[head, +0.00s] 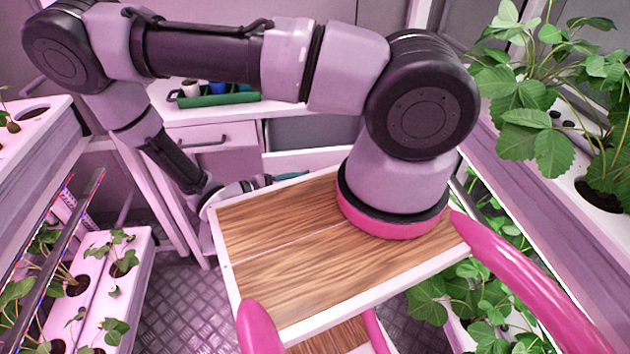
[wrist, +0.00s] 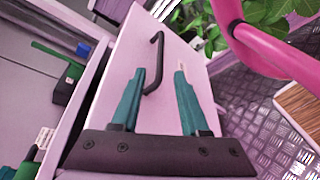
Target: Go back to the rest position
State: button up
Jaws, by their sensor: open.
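My gripper (wrist: 160,75) is open, with its two teal fingers apart. In the wrist view a pale drawer front (wrist: 128,62) with a dark bar handle (wrist: 156,62) is ahead of it. The handle shows between and beyond the fingers, near the left one; I cannot tell whether they touch. Nothing is held.
A closed-looking drawer with a handle (head: 205,140) is under the back counter. A green tray (head: 215,99) with small pots stands on that counter. Plant racks line the left (head: 115,255) and right (head: 595,190). Patterned metal floor (head: 180,310) shows between them.

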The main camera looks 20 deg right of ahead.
jog(key=shift+a+r, duration=0.15)
jog(key=shift+a, duration=0.55)
